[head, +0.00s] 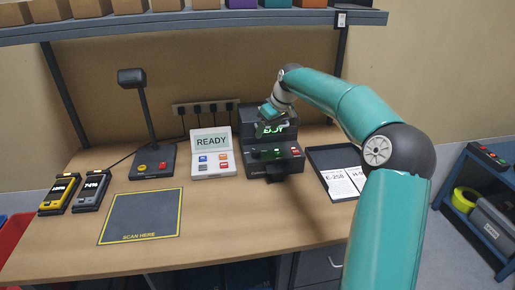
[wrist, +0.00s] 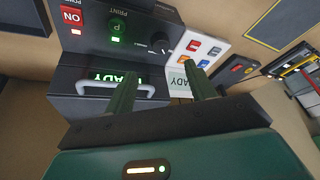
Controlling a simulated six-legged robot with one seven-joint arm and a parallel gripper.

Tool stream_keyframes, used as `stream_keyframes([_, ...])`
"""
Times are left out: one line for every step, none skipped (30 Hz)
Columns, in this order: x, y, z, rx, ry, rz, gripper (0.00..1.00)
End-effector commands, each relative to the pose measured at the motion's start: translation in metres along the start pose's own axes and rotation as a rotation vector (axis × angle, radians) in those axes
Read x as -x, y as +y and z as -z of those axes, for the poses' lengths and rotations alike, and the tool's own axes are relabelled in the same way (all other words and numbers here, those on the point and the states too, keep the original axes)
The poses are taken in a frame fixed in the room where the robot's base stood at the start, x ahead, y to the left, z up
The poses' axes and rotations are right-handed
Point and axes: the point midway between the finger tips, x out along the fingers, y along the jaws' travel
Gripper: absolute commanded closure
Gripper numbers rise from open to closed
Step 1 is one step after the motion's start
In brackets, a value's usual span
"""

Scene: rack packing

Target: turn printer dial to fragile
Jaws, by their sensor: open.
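The black label printer (head: 284,168) stands at the back of the desk, with a green-lit display and a front control panel. In the wrist view the printer (wrist: 100,60) appears upside down, with its dial (wrist: 160,43), a round dark knob with light marks around it. The dial's setting is too small to read. A green P button (wrist: 117,27) and a red button (wrist: 72,18) sit beside it. My gripper (head: 268,114) is over the printer's top front, in front of its display. In the wrist view my gripper (wrist: 157,73) is open and empty, its fingers apart from the dial.
A white panel reading READY (head: 212,150) stands left of the printer. A black tray with label sheets (head: 340,172) lies to the right. A scanner stand (head: 150,120), a dark scan mat (head: 140,215) and two handheld devices (head: 75,192) are left. A shelf (head: 190,25) hangs above.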

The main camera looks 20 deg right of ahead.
Motion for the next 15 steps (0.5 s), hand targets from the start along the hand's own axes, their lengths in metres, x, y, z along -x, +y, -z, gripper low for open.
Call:
stream_keyframes([-0.012, -0.001, 0.0, 0.0, -0.003, 0.005, 0.45])
stream_keyframes([-0.019, -0.002, 0.0, 0.001, -0.002, 0.006, 0.45])
stream_keyframes([-0.027, -0.002, 0.0, 0.002, -0.003, 0.005, 0.45])
stream_keyframes([-0.033, -0.002, 0.0, 0.002, -0.003, 0.005, 0.45])
stream_keyframes([-0.039, -0.002, 0.0, 0.002, -0.003, 0.006, 0.45])
stream_keyframes([-0.047, -0.002, 0.0, 0.002, -0.003, 0.005, 0.45])
stream_keyframes([-0.053, -0.002, 0.0, 0.002, -0.003, 0.005, 0.45])
stream_keyframes([-0.059, -0.002, 0.0, 0.002, -0.003, 0.006, 0.45])
stream_keyframes([-0.067, -0.002, 0.0, 0.003, -0.002, 0.005, 0.45])
stream_keyframes([-0.072, -0.002, 0.0, 0.003, -0.003, 0.005, 0.45])
stream_keyframes([-0.077, -0.002, 0.0, 0.003, -0.003, 0.006, 0.45])
stream_keyframes([-0.084, -0.002, 0.001, 0.003, -0.002, 0.006, 0.45])
stream_keyframes([-0.087, -0.002, 0.001, 0.004, -0.001, 0.005, 0.45])
stream_keyframes([-0.091, -0.002, 0.001, 0.004, -0.002, 0.004, 0.45])
stream_keyframes([-0.096, -0.002, 0.001, 0.004, -0.002, 0.005, 0.45])
